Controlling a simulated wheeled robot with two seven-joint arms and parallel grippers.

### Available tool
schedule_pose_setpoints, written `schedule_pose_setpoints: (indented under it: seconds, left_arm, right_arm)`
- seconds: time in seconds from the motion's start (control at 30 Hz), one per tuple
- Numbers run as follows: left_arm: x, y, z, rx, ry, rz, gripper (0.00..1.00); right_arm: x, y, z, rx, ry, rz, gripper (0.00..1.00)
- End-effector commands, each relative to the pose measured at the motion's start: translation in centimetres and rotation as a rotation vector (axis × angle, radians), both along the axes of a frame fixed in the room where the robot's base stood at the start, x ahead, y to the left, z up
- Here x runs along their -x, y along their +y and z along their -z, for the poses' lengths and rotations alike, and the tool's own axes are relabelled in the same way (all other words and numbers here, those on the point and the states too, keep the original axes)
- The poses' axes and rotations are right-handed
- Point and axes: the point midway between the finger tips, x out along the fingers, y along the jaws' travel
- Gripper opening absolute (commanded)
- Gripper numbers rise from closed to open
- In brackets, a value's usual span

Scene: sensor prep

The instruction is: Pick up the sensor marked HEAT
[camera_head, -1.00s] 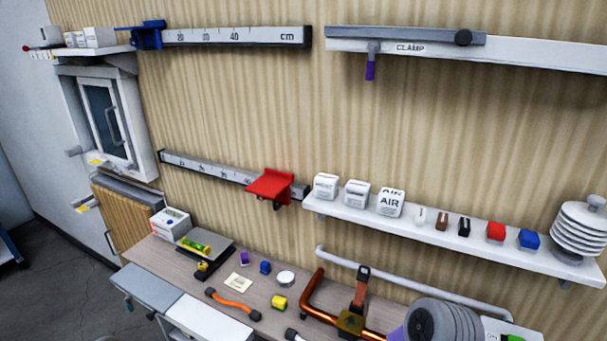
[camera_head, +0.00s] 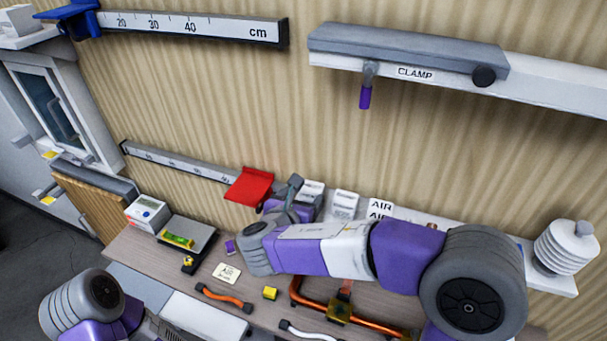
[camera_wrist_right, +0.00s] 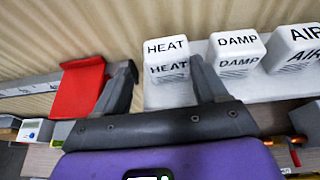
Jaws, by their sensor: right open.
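The sensor marked HEAT (camera_wrist_right: 167,70) is a white block on the white wall shelf (camera_wrist_right: 275,83). In the right wrist view it stands between the two fingers of my right gripper (camera_wrist_right: 163,68), which is open. I cannot tell how far the fingers reach around it. In the head view my right gripper (camera_head: 290,192) is at the shelf's left end, and the HEAT sensor (camera_head: 313,187) is partly hidden behind it. Of my left arm only a link shows at the lower left; its gripper is out of view.
The DAMP sensor (camera_wrist_right: 237,53) stands close to the right of HEAT, then the AIR sensor (camera_wrist_right: 297,48). A red slider (camera_head: 249,186) on a wall ruler is close left of the gripper. A workbench (camera_head: 130,245) with small parts lies below.

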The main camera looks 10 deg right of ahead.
Motion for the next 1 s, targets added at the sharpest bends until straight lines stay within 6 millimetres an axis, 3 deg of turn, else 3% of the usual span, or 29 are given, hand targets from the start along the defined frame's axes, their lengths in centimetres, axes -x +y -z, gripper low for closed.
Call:
schedule_pose_setpoints:
  seconds: [0.53, 0.83, 0.87, 1.0]
  left_arm:
    - [0.1, 0.0, -1.1, 0.001, 0.003, 0.000, 0.43]
    - [0.2, 0.0, -1.1, 0.001, 0.004, 0.000, 0.43]
    - [0.2, 0.0, -1.1, 0.001, 0.004, 0.000, 0.43]
    - [0.1, 0.0, -1.1, 0.001, 0.004, 0.000, 0.43]
  right_arm:
    - [-5.0, -3.2, 3.2, -0.004, 0.004, 0.003, 0.72]
    - [-5.5, -3.5, 3.5, -0.004, 0.001, 0.001, 0.72]
    - [-5.5, -3.5, 3.5, -0.004, 0.001, 0.001, 0.71]
    - [-5.5, -3.5, 3.5, -0.004, 0.001, 0.001, 0.49]
